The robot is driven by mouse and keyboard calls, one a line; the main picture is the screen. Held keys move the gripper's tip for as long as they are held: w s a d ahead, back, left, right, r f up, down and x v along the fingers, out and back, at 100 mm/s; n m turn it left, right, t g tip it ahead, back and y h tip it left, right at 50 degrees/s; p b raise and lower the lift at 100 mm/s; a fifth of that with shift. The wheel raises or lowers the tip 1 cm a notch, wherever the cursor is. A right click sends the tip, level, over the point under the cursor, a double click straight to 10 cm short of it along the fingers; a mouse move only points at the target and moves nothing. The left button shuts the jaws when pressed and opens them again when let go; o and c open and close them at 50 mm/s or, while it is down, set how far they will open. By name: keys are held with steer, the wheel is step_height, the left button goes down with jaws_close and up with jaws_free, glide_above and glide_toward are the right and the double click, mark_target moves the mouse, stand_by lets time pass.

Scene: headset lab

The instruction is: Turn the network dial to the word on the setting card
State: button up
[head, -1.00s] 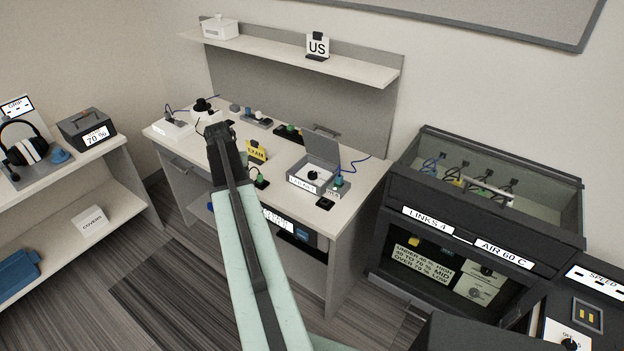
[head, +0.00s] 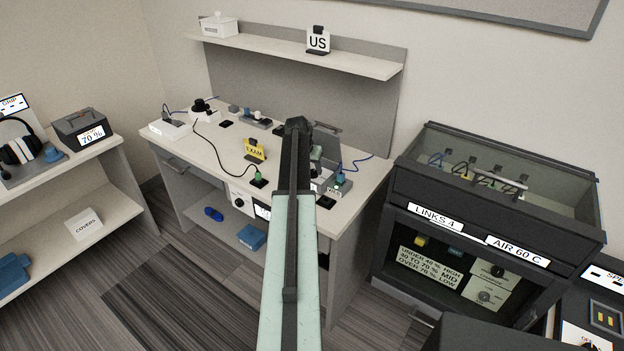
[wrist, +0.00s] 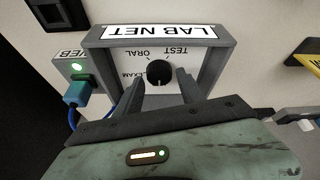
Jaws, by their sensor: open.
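The network dial (wrist: 158,73) is a round black knob in the wrist view, inside a grey box (wrist: 95,38) labelled LAB NET. The words TEST, ORAL and EXAM are printed around it, upside down in this view. I cannot tell which word it points to. My gripper (wrist: 160,80) is open, with one finger on either side of the knob; contact is unclear. In the head view my arm hides most of the box, and my gripper (head: 298,124) is over it. The yellow setting card (head: 255,150) on the bench reads EXAM.
A small WEB unit (wrist: 72,68) with a blue plug (wrist: 78,92) is beside the box. A black cable lies across the bench (head: 190,150). A dark cabinet (head: 480,215) stands to the right.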

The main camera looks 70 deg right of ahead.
steer(key=shift+x, duration=0.85)
steer(key=shift+r, duration=0.1)
steer(key=shift+a, duration=0.1)
jaws_close()
